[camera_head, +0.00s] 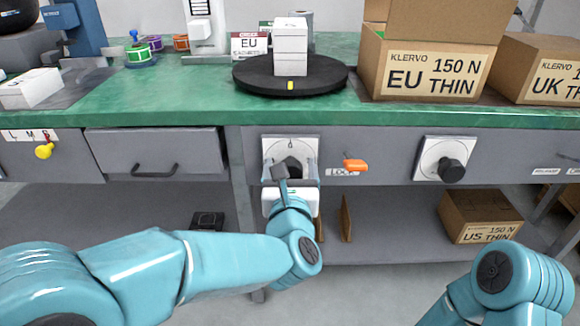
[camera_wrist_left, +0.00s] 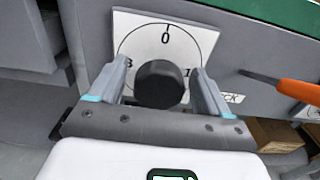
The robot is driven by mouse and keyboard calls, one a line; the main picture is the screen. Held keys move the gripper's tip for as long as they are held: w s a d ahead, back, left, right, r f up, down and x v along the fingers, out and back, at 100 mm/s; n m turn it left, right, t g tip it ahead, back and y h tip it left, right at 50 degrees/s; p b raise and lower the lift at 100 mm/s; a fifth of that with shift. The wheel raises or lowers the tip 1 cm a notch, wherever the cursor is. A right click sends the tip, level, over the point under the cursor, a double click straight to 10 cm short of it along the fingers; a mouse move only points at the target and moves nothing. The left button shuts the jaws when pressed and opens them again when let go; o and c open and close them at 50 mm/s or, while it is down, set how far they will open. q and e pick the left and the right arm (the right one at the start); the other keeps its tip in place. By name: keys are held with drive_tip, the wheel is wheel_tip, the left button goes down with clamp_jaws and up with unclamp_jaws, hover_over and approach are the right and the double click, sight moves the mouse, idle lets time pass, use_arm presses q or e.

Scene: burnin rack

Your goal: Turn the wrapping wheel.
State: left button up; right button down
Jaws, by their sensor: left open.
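A black round knob (camera_head: 292,165) sits on a white dial plate on the grey bench front; in the left wrist view the knob (camera_wrist_left: 160,84) is between the dial marks, with 0 above it and 1 at right. My left gripper (camera_head: 290,174) is in front of the dial. In the left wrist view my left gripper (camera_wrist_left: 157,88) is open, one finger on each side of the knob, with visible gaps. A black turntable (camera_head: 258,83) with a yellow mark carries a stack of white boxes (camera_head: 291,45) on the bench top. My right gripper is out of view.
An orange lever (camera_head: 356,165) sticks out right of the dial, beside a LOCK label. A second black knob (camera_head: 451,170) is farther right. Cardboard boxes (camera_head: 427,72) stand on the green bench top (camera_head: 190,105). A drawer (camera_head: 157,154) is at left.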

use_arm(q)
drive_tip(key=shift+s, duration=0.1)
drive_tip(key=c, duration=1)
